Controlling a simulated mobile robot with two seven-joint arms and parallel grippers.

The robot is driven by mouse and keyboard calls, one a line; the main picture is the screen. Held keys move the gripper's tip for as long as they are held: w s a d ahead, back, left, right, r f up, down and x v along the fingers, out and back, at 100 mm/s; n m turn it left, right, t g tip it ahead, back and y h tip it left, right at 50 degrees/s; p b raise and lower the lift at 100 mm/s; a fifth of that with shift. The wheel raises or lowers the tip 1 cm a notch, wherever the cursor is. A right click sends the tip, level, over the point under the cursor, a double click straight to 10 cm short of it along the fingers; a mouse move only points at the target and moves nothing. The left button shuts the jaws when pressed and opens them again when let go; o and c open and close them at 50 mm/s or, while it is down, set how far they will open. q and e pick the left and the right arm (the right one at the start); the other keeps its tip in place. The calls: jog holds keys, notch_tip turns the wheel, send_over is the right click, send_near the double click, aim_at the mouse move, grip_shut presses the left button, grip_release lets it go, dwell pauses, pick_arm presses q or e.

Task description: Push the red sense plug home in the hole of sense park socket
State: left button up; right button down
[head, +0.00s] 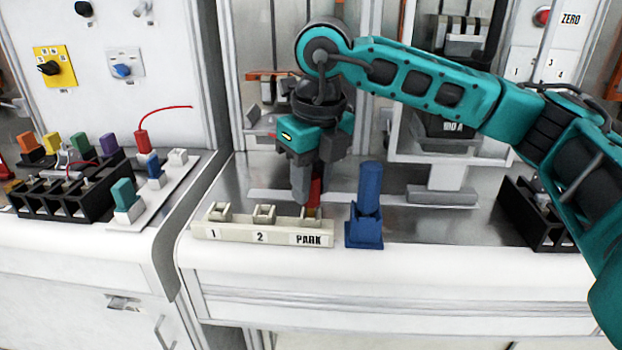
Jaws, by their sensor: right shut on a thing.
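The red sense plug (316,191) is between the fingers of my right gripper (308,188), which is shut on it and points down. The plug stands about upright over the sense park socket (312,213), the right-hand socket on a pale strip (270,234) marked 1, 2 and PARK. The plug's lower end meets the socket's top; how deep it sits is hard to tell. The gripper's fingers hide part of the plug. My left gripper is not in view.
A blue plug in a blue holder (365,234) stands close to the right of the strip. Sockets 1 (219,211) and 2 (264,214) look empty. A black holder (535,222) is at the right.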

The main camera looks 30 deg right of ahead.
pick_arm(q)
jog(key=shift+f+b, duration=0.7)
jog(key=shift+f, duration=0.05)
pick_arm(e)
jog(key=shift+f, duration=0.9)
jog(key=c, duration=0.8)
grip_release()
jog(key=shift+r, duration=0.8)
pick_arm(q)
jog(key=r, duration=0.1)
jog(key=p, duration=0.1)
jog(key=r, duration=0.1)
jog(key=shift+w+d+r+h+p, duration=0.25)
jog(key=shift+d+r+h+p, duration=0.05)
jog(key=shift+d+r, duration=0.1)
pick_arm(e)
jog(key=r, duration=0.3)
jog(key=s+r, duration=0.1)
jog(key=r, duration=0.7)
jog(key=shift+s+d+r, duration=0.15)
jog(key=shift+s, duration=0.15)
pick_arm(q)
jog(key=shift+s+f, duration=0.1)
